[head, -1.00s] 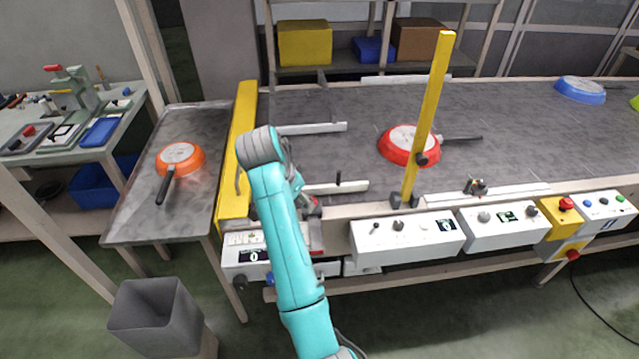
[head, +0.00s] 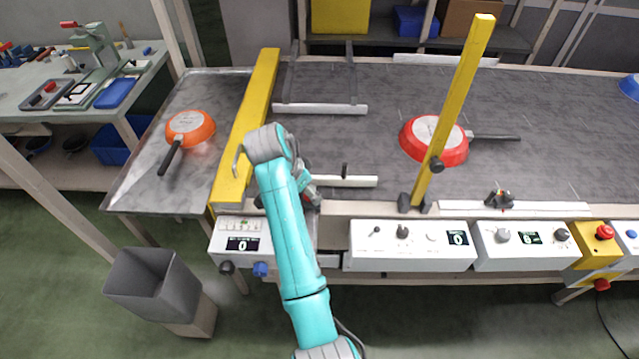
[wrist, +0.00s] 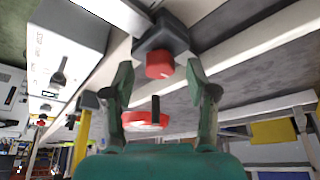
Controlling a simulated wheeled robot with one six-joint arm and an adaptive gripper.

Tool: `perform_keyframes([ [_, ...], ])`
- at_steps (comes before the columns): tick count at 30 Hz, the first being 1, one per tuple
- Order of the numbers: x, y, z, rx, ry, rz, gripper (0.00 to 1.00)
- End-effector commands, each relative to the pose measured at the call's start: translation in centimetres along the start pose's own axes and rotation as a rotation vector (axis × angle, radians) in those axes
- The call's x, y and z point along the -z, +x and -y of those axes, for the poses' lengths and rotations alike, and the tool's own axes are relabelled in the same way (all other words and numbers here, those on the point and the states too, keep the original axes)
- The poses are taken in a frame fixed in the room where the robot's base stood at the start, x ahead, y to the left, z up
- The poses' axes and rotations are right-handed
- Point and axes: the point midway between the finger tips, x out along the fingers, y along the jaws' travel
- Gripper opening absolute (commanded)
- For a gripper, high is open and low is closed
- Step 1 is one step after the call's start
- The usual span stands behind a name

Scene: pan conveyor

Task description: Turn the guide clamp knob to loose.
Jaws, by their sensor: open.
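A red knob (wrist: 160,66) on a black clamp block (wrist: 162,38) shows in the wrist view; I take it for the guide clamp knob. My gripper (wrist: 158,70) is open, with one finger to each side of the knob in the picture. I cannot tell whether the fingers touch it, nor how the knob is set. In the head view my gripper (head: 306,188) is mostly hidden behind my arm, at the conveyor's front edge, near the white guide rail (head: 350,181). The clamp is largely hidden there.
A yellow side guard (head: 256,105) stands left of my arm. White control boxes (head: 388,258) line the front. An orange pan (head: 190,125) lies on the left table.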

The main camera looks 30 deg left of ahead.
Motion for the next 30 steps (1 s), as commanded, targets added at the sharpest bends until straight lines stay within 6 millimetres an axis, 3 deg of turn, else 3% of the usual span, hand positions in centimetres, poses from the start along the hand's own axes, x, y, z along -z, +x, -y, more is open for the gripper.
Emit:
perform_keyframes([
  [12, -0.78, 0.44, 0.06, 0.001, -0.001, 0.0, 0.58],
  [19, -0.76, 0.44, 0.05, 0.0, -0.001, 0.0, 0.0],
  [30, -0.75, 0.48, -0.03, 0.016, -0.039, 0.0, 0.0],
])
